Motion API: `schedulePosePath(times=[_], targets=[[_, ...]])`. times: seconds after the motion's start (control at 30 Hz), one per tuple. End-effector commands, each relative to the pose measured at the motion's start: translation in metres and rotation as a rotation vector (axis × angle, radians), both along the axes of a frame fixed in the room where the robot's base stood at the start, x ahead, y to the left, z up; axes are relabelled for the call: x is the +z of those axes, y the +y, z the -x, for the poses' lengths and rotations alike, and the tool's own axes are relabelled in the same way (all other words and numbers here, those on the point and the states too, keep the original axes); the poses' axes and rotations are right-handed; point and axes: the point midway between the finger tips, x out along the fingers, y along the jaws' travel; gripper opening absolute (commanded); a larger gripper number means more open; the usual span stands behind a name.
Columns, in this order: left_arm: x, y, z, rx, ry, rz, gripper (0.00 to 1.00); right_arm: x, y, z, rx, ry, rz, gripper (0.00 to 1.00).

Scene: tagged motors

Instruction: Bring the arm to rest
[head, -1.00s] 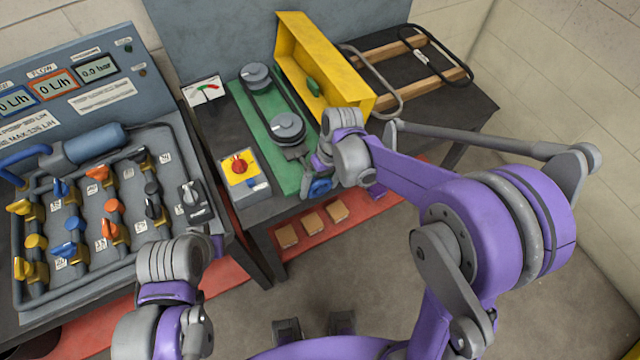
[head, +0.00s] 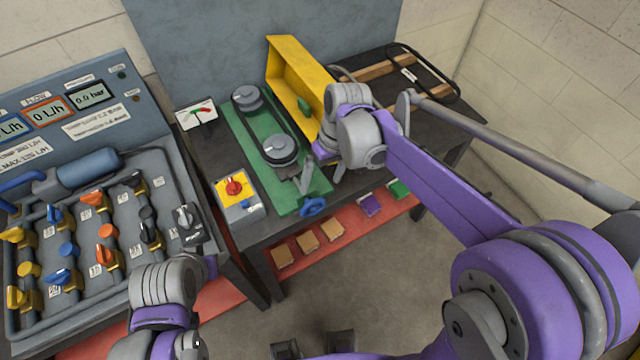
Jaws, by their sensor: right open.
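My right arm reaches in from the right, over the right side of the bench (head: 408,118). Its gripper (head: 338,172) is open, mostly hidden behind its own grey wrist, to the right of the green plate (head: 240,135) with the belt and two pulleys. It appears clear of the blue handwheel (head: 313,206) at the plate's near end, and I see nothing held in it. My left arm shows at the lower left, in front of the valve panel (head: 110,283). Its fingers are hidden behind its wrist, so their state cannot be seen.
A yellow guard (head: 292,80) stands tilted behind the pulleys. A box with a red knob (head: 234,188) and a dial gauge (head: 197,114) are left of the plate. A frame with wooden bars (head: 395,68) lies at the back right. A red lower shelf (head: 352,222) holds several small blocks.

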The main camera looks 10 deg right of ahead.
Motion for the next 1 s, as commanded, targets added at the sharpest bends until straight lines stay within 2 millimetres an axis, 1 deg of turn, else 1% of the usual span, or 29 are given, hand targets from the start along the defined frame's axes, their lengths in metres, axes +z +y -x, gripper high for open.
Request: schedulePosePath(times=[0.47, 0.6, 0.67, 0.77, 0.9, 1.0], targets=[[0.0, 0.0, 0.0, 0.0, 0.0, 0.0, 0.5, 0.0, 0.0, 0.0, -0.001, 0.0, 0.0, 1.0], [0.0, 0.0, 0.0, 0.0, 0.0, 0.0, 0.5, 0.003, -0.004, 0.006, -0.016, -0.017, 0.007, 1.0], [0.0, 0.0, 0.0, 0.0, 0.0, 0.0, 0.5, 0.006, -0.01, 0.014, -0.038, -0.039, 0.017, 1.0], [0.0, 0.0, 0.0, 0.0, 0.0, 0.0, 0.5, 0.012, -0.023, 0.033, -0.091, -0.101, 0.038, 1.0], [0.0, 0.0, 0.0, 0.0, 0.0, 0.0, 0.5, 0.016, -0.046, 0.067, -0.185, -0.215, 0.073, 1.0], [0.0, 0.0, 0.0, 0.0, 0.0, 0.0, 0.5, 0.014, -0.061, 0.091, -0.249, -0.299, 0.095, 1.0]])
